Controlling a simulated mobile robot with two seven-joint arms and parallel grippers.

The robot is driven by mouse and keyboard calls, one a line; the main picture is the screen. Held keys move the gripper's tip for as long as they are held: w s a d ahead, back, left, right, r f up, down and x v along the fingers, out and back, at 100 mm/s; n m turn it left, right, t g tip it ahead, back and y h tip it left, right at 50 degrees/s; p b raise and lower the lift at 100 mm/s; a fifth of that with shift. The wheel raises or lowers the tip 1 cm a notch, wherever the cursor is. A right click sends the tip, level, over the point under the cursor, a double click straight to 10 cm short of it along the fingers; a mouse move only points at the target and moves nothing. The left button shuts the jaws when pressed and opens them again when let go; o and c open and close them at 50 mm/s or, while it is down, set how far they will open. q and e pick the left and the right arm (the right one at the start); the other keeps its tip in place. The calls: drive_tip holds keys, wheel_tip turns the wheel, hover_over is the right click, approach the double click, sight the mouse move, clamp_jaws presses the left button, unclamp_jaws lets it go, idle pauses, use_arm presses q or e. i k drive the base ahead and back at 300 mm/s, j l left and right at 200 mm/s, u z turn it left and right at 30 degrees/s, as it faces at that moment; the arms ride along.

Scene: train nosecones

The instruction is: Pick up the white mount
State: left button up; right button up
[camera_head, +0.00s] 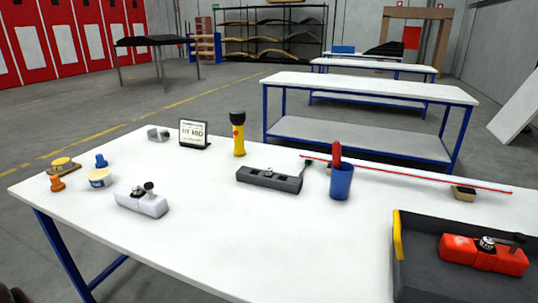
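The white mount (135,205) lies on the near left part of the white table (215,245). It is a pale block with a dark lever and a small metal fitting on top. Nothing touches it. Neither of my grippers can be made out in the head view. Only a small dark shape shows in the lower left corner, and I cannot tell what it is.
A white tub (100,179), orange piece (57,184) and blue piece (101,161) stand left of the mount. A dark grey mount (262,180), flashlight (239,140) and blue cup (341,184) stand farther right. A red mount (470,253) sits in the black tray (418,285).

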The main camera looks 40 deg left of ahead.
sight(156, 207)
drive_tip(key=j+z, duration=0.15)
drive_tip(key=j, duration=0.25)
drive_tip(key=k+j+z, duration=0.15)
drive_tip(key=j, duration=0.3)
drive_tip(key=k+j+z, duration=0.1)
drive_tip(key=j, duration=0.3)
drive_tip(key=k+j+z, duration=0.15)
drive_tip(key=j, duration=0.25)
drive_tip(key=k+j+z, duration=0.15)
drive_tip(key=j, duration=0.25)
